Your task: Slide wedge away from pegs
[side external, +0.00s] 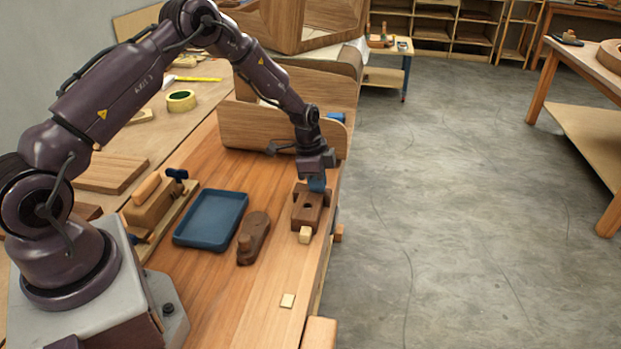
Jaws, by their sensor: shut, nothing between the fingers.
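My gripper (317,187) points down over the right edge of the bench, its blue fingertips shut with nothing between them. The fingertips are at the far end of a dark brown wooden block (309,214) with a round hole; I cannot tell whether they touch it. A small pale wooden piece (305,235) sits at the block's near end. I cannot tell for sure which of these is the wedge. No pegs can be made out clearly; some may be hidden behind the gripper or the block.
A blue tray (211,220) and a brown wooden plane (253,240) lie left of the block. Bent wooden panels (255,128) stand behind my gripper. The bench between tray and front is mostly clear.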

